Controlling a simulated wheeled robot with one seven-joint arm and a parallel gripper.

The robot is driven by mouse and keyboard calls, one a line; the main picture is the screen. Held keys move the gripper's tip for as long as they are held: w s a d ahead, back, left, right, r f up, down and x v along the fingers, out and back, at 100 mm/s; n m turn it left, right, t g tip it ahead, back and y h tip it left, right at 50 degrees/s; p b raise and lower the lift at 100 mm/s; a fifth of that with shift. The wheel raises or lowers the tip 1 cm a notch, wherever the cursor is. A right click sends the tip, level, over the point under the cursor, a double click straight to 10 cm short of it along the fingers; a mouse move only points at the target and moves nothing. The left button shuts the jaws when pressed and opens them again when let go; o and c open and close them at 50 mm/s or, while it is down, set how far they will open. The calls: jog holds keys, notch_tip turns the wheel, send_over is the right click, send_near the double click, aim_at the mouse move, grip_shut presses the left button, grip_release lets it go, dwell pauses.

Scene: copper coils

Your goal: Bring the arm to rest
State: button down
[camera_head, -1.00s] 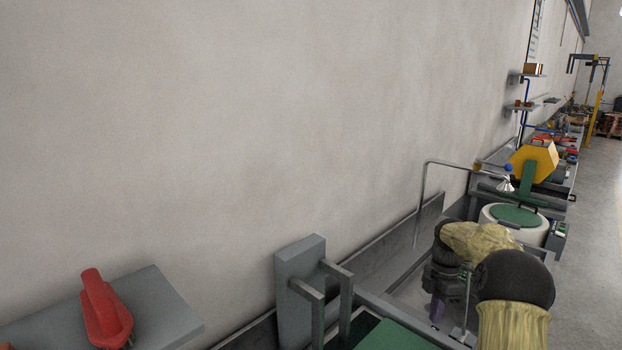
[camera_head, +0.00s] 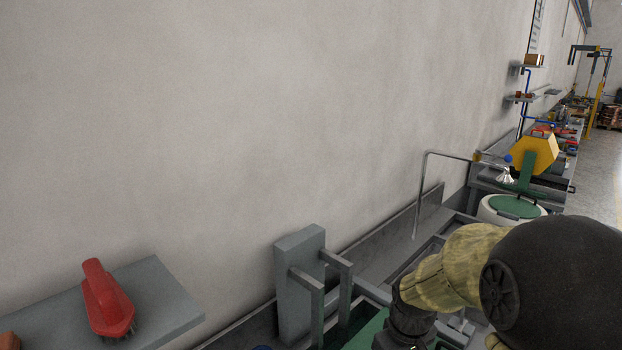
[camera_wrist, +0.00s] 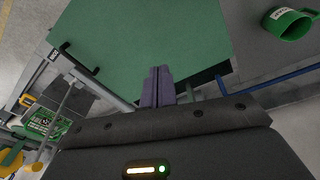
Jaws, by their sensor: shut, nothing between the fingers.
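My gripper shows in the wrist view with its two purple-grey fingers (camera_wrist: 158,86) together and nothing between them. It is over the edge of a flat green surface (camera_wrist: 150,35), and I cannot tell how high above it. In the head view my arm reaches in from the lower right, with a dark joint and a tan-covered link. The gripper itself cannot be made out there.
A red brush (camera_head: 105,300) lies on a grey shelf (camera_head: 165,300) at lower left. A grey upright bracket (camera_head: 297,285) stands beside my arm. A green mug (camera_wrist: 290,24) sits at upper right in the wrist view.

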jog(key=s+a+f+m+t, duration=0.1)
jog(key=s+a+m, duration=0.1)
jog(key=s+m, duration=0.2)
jog(key=s, duration=0.3)
jog(key=shift+s+m, duration=0.35)
jog(key=shift+m, duration=0.05)
dwell(0.6)
